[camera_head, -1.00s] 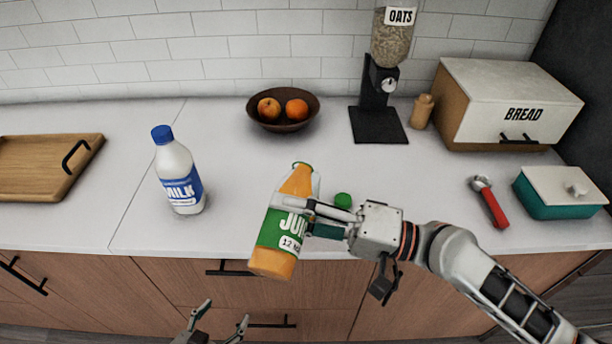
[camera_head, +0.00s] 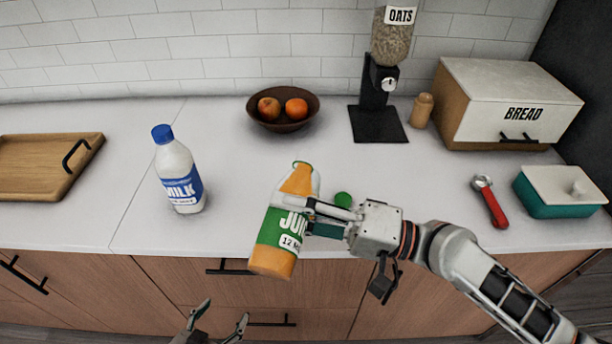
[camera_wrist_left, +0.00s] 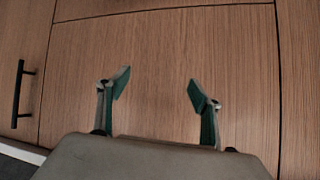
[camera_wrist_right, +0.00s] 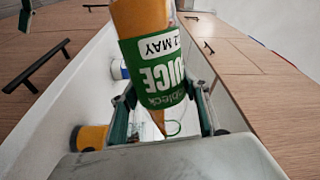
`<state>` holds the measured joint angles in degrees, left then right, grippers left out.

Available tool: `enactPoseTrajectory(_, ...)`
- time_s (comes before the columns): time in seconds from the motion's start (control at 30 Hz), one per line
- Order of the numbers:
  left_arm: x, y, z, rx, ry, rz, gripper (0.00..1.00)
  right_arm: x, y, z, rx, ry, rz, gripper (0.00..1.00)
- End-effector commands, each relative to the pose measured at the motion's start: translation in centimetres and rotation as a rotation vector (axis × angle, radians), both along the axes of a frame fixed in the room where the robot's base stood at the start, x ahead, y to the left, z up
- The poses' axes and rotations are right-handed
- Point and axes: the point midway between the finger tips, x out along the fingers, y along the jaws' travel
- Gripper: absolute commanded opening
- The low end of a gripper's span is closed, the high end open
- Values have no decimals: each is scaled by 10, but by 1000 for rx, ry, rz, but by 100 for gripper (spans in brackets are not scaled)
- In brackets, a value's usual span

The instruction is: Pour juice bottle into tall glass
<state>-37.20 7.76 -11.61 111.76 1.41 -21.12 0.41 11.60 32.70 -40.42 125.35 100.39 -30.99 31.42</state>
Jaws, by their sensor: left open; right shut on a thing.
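The orange juice bottle (camera_head: 273,242), with a green label, is held by my right gripper (camera_head: 306,214) around its upper half. It leans a little, its neck up and to the right, its base in front of the counter edge. The right wrist view also shows the bottle (camera_wrist_right: 150,65) between the fingers. A round green thing like a cap (camera_head: 343,200) lies on the counter behind the right gripper. My left gripper (camera_head: 222,312) is open and empty, low before the cabinet doors; it also shows in the left wrist view (camera_wrist_left: 158,86). I cannot make out a tall glass.
A milk bottle (camera_head: 180,180) stands left on the counter (camera_head: 230,130). Behind are a fruit bowl (camera_head: 283,122), oats dispenser (camera_head: 378,125) and bread box (camera_head: 490,100). A wooden tray (camera_head: 45,165) is at far left. A red-handled tool (camera_head: 492,205) and teal container (camera_head: 550,200) lie right.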

Motion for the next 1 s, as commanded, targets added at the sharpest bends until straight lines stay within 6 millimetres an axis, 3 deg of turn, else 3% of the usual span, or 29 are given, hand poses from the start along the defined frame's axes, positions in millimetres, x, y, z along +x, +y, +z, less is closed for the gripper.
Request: enactPoseTrajectory(1.0,-2,2,-1,2,6,4,65,0,0,1,2,9,0,24)
